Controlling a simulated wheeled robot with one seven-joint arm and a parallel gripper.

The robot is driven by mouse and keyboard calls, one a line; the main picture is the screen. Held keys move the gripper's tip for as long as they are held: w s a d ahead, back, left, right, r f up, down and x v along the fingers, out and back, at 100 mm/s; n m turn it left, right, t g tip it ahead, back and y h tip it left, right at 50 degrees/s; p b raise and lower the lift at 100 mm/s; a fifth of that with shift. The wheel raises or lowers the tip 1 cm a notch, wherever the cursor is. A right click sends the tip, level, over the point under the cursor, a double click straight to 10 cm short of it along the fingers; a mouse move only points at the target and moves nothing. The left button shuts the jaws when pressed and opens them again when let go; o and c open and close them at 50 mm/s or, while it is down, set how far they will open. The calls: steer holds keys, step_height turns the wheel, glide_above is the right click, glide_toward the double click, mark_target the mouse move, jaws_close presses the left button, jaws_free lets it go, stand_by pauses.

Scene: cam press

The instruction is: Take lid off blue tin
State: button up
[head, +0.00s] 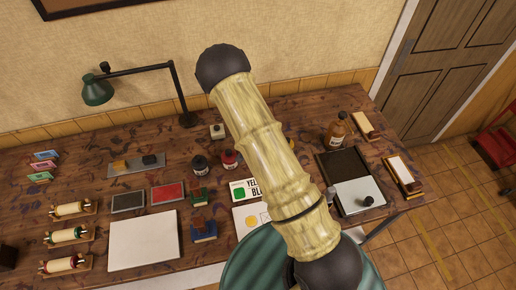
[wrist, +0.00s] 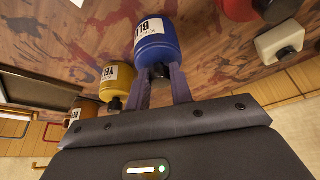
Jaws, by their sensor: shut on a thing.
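The blue tin (wrist: 156,42) shows in the wrist view, with a white label and a dark lid (wrist: 160,72) on its narrow end. The wrist view is turned over, so the lid end points down in the picture. My gripper (wrist: 162,82) has one finger on each side of the lid and is shut on it. The lid is against the tin's neck, with no clear gap between them. In the head view my arm hides the blue tin and my gripper.
A yellow tin (wrist: 120,82) with a dark lid stands beside the blue one. A red tin (head: 229,159) and a black tin (head: 200,164) stand left of my arm. The lamp (head: 184,100) rises behind. A brown bottle (head: 337,131) stands at the right.

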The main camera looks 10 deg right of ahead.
step_height(320, 180, up, 10)
steer(key=b, duration=0.3)
stand_by(0.4)
steer(key=shift+f, duration=0.1)
stand_by(0.4)
